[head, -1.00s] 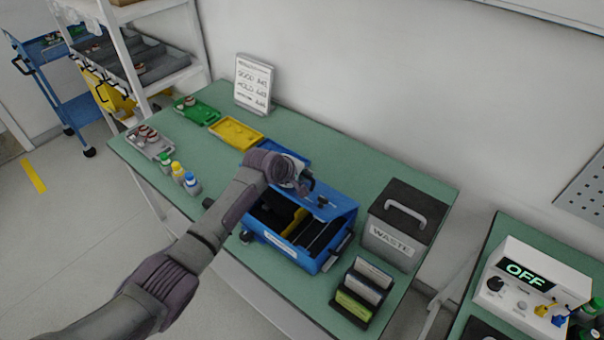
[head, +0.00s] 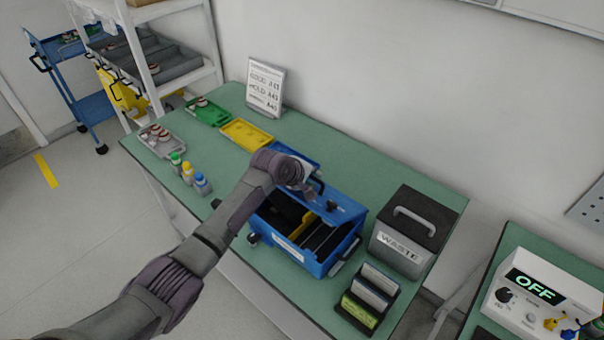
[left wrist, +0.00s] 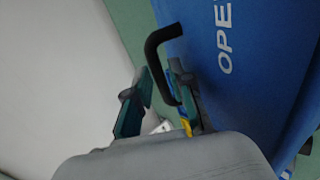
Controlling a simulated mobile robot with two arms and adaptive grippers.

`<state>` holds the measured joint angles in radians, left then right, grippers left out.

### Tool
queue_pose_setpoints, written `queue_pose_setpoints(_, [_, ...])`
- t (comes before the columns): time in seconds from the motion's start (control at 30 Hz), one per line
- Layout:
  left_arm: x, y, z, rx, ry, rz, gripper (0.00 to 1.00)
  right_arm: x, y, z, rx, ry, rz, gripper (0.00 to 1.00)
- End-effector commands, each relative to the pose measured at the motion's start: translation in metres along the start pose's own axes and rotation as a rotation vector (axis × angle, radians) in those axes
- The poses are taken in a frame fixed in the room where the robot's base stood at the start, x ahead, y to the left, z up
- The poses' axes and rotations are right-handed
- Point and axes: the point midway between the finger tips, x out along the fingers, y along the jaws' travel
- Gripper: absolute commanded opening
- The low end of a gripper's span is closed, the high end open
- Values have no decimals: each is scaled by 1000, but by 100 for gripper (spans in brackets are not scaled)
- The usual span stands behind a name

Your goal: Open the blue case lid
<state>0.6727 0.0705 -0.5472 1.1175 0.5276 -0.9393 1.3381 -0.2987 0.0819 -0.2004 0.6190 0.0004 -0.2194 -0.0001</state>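The blue case (head: 290,250) stands on the green table with its front interior exposed, showing dark compartments and a yellow piece. Its blue lid (head: 343,207) is raised and tilted at the back; the lid's lettered face (left wrist: 255,70) fills the right of the left wrist view. A black handle (left wrist: 155,50) sticks out from the lid edge. My left gripper (head: 312,190) is at the lid's upper edge. In the left wrist view its fingers (left wrist: 160,105) are apart, with the handle's end between or just above them; contact is unclear. My right gripper is out of view.
The waste bin (head: 412,230) stands close right of the case, with a card holder (head: 368,295) in front of it. Small bottles (head: 188,173), a yellow tray (head: 246,134) and a sign (head: 265,86) are to the left. A wall rises behind the table.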

Motion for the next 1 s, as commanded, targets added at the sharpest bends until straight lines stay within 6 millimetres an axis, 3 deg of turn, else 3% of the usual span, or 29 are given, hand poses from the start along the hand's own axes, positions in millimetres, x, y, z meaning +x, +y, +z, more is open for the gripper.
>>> queue_pose_setpoints(0.5, [-95, 1, -1, 1, 3, 3, 22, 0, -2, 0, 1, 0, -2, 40])
queue_pose_setpoints(0.67, [-106, 1, 0, 1, 2, 2, 22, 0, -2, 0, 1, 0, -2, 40])
queue_pose_setpoints(0.93, [-107, 1, 0, 0, 2, 2, 22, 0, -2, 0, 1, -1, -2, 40])
queue_pose_setpoints(1.0, [-107, 0, 0, -1, 1, 2, 12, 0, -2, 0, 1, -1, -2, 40])
